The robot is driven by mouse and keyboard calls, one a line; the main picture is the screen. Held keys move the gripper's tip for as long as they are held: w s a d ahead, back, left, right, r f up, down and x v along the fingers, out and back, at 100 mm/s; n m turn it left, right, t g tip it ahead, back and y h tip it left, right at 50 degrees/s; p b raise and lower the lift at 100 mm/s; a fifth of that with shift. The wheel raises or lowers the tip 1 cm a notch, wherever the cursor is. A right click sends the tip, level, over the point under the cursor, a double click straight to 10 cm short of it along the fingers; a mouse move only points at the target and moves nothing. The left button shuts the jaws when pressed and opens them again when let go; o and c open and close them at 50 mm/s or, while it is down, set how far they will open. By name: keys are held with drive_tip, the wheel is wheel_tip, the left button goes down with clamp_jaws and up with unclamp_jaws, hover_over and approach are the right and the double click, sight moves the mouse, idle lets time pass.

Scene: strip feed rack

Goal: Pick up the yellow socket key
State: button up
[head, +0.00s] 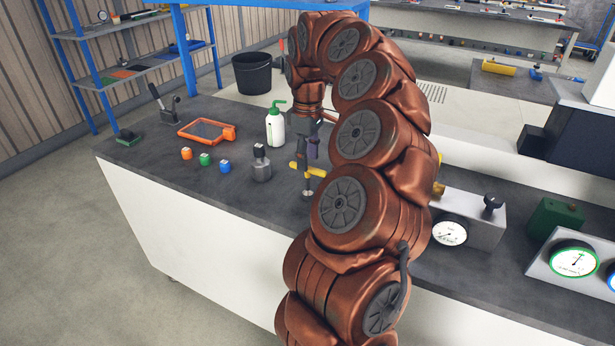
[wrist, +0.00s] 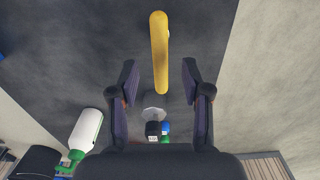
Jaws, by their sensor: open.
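The yellow socket key (head: 319,172) stands on the dark bench top in the head view, its yellow bar handle across the top of an upright stem. In the wrist view its handle (wrist: 160,50) runs lengthwise from the top edge to between the fingertips. My gripper (head: 311,150) points down just above the handle and partly hides it. In the wrist view my gripper (wrist: 159,82) is open, one finger on each side of the handle's near end, with gaps on both sides. The lower stem is mostly hidden there.
Orange, green (head: 205,159) and blue small pieces and an orange frame (head: 228,133) lie further left. A gauge block (head: 450,231) stands right of my arm.

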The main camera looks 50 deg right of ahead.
sight(308, 183)
drive_tip(key=shift+s+f, duration=0.1)
drive_tip(key=shift+f, duration=1.7)
clamp_jaws()
